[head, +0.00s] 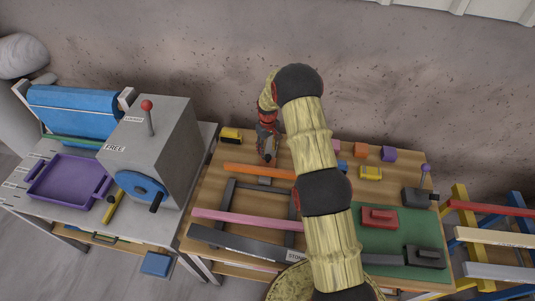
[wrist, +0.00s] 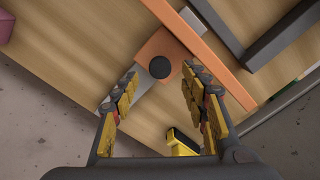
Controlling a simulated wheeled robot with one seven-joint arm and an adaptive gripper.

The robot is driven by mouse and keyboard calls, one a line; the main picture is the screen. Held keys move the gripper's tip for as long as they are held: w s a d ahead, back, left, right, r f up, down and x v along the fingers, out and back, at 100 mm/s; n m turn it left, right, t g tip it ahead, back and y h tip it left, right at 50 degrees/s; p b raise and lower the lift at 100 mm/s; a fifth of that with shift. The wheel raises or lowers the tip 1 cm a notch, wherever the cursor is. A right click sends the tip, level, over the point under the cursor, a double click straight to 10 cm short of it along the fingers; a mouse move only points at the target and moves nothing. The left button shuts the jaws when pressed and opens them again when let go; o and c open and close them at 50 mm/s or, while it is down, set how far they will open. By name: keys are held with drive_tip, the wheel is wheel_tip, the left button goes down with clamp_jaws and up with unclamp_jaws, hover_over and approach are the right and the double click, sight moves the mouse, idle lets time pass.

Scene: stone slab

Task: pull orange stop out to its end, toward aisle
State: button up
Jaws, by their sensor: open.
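The orange stop (wrist: 152,48), a block with a round black knob (wrist: 160,67), shows in the wrist view, lying across a grey strip (wrist: 137,101) on the wooden table. It is just beside a long orange bar (wrist: 216,62). My gripper (wrist: 157,88) is open, with one finger to each side below the knob in the picture; whether either touches the stop I cannot tell. In the head view my gripper (head: 267,158) points down behind the orange bar (head: 248,170), and the stop is not clearly visible there.
A dark frame (head: 228,202) lies on the near side of the bar, with a pink bar (head: 235,217) across it. A yellow block (head: 231,135) stands left of my gripper. The grey box with a blue wheel (head: 142,184) stands further left. The wall is close behind.

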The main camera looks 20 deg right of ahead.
sight(268, 156)
drive_tip(key=shift+f, duration=2.2)
drive_tip(key=c, duration=1.1)
clamp_jaws()
